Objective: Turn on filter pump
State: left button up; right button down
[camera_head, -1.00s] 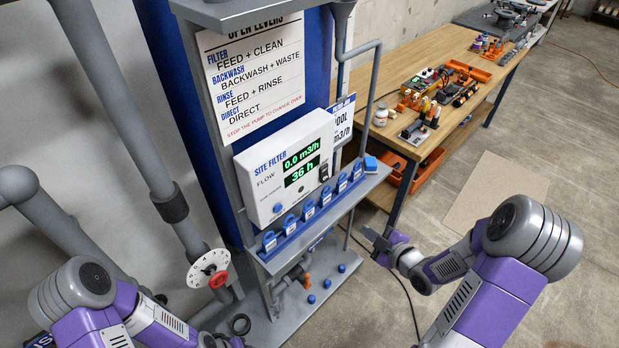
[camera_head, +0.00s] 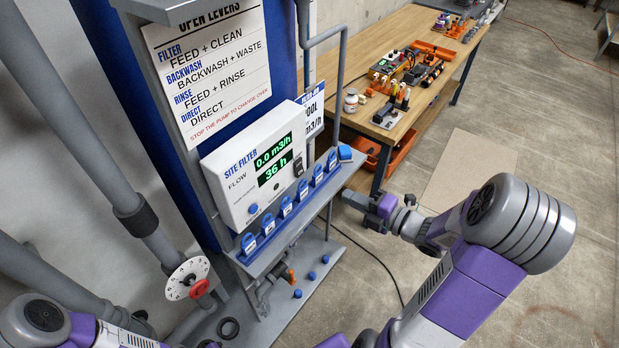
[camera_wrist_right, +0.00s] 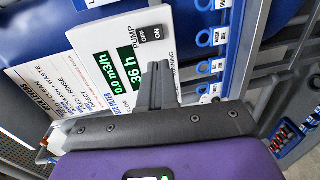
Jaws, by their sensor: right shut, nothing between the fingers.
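The white site filter box (camera_head: 229,190) is mounted on the blue and grey stand. Its green display reads 0.0 m3/h and 36 h. The black pump switch (camera_head: 299,167) is at the box's right side; in the right wrist view the switch (camera_wrist_right: 150,35) shows OFF and ON markings under the word PUMP. My right gripper (camera_head: 350,196) is right of the box and lower than the switch, apart from it. In the right wrist view its fingers (camera_wrist_right: 158,72) are together and empty, pointing toward the box just below the switch in the picture. My left gripper is not visible; only its arm shows at lower left.
A shelf with a row of blue tags (camera_head: 269,228) runs below the box. A grey pipe (camera_head: 335,95) stands right of it. A wooden workbench (camera_head: 345,76) with tools is behind. A dial with a red knob (camera_head: 199,288) is at lower left. Floor right of the bench is open.

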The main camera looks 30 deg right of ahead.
aim_at(301, 174)
jog(key=x, duration=1.3)
jog(key=shift+w+a, duration=0.1)
jog(key=shift+w, duration=0.1)
